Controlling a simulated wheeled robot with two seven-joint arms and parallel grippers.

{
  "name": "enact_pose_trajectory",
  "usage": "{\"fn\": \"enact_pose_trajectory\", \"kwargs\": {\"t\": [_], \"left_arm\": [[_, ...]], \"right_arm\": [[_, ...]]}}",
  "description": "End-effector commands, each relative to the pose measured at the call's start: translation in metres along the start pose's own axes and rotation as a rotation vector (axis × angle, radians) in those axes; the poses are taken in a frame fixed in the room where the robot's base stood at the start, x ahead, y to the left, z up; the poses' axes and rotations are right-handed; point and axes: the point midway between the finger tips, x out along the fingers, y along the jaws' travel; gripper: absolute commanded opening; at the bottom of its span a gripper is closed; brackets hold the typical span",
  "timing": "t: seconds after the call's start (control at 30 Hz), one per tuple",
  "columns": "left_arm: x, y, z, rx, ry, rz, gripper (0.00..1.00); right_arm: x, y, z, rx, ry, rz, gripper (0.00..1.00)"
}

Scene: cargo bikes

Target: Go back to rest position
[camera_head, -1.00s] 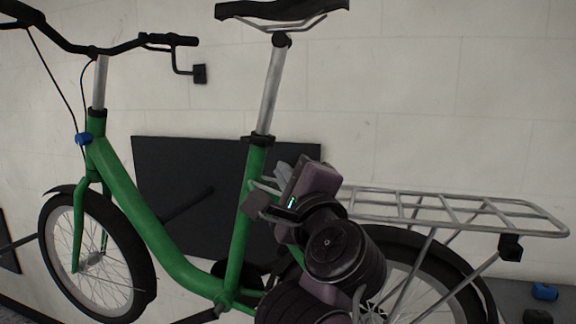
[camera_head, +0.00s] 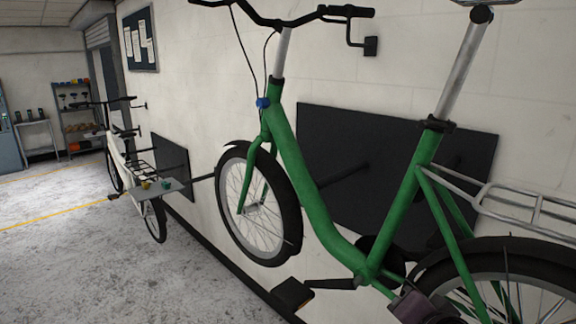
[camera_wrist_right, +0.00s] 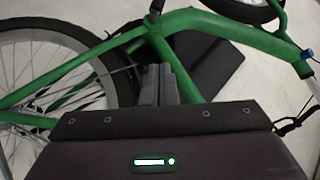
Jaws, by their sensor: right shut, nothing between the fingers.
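The green cargo bike (camera_head: 301,175) is held off the floor by a wall mount and fills the middle and right of the head view. Its rear rack (camera_head: 520,202) is cut off at the right edge. My right gripper (camera_wrist_right: 160,82) shows in the right wrist view, its two grey fingers shut together with nothing between them. They point towards the green frame (camera_wrist_right: 185,35); I cannot tell whether they touch it. In the head view only a dark purple part of my right arm (camera_head: 424,306) shows, low in front of the bike. My left gripper is in no view.
A white bike (camera_head: 122,165) with a grey tray stands along the wall further left. A shelf (camera_head: 75,118) with small items and a blue door (camera_head: 8,130) are at the back. The grey floor (camera_head: 90,255) at the left is clear. Black wall panels stand behind the bikes.

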Motion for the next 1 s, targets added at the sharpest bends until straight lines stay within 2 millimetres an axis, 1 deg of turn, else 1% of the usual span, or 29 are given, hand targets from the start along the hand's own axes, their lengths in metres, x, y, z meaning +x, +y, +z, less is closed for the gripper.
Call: {"fn": "enact_pose_trajectory", "kwargs": {"t": [0.03, 0.1, 0.2, 0.3, 0.4, 0.57, 0.6, 0.7, 0.77, 0.87, 0.97, 1.0], "left_arm": [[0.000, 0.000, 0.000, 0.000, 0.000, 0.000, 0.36], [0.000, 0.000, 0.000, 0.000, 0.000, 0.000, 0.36], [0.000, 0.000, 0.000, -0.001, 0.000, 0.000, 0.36], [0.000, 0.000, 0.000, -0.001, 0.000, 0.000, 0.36], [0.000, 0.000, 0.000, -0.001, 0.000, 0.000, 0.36], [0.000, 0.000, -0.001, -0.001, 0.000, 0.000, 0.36], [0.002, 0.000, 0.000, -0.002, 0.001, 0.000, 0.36], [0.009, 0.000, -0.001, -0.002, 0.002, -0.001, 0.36], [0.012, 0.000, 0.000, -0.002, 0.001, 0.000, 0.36], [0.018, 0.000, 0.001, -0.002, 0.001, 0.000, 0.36], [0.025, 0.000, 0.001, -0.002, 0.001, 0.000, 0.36], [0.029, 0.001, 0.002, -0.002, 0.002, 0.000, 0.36]], "right_arm": [[0.005, 0.028, 0.030, -0.120, -0.091, 0.069, 0.00], [0.007, 0.057, 0.062, -0.282, -0.201, 0.132, 0.00], [0.002, 0.092, 0.099, -0.463, -0.338, 0.190, 0.00], [-0.006, 0.121, 0.128, -0.604, -0.458, 0.226, 0.00], [-0.017, 0.147, 0.152, -0.724, -0.569, 0.250, 0.00], [-0.040, 0.185, 0.186, -0.893, -0.742, 0.269, 0.00], [-0.038, 0.194, 0.195, -0.920, -0.770, 0.269, 0.00], [-0.010, 0.213, 0.214, -0.912, -0.771, 0.271, 0.00], [0.004, 0.226, 0.226, -0.910, -0.776, 0.273, 0.00], [0.026, 0.249, 0.249, -0.908, -0.788, 0.276, 0.00], [0.050, 0.279, 0.277, -0.907, -0.802, 0.280, 0.00], [0.059, 0.292, 0.290, -0.907, -0.809, 0.282, 0.00]]}}
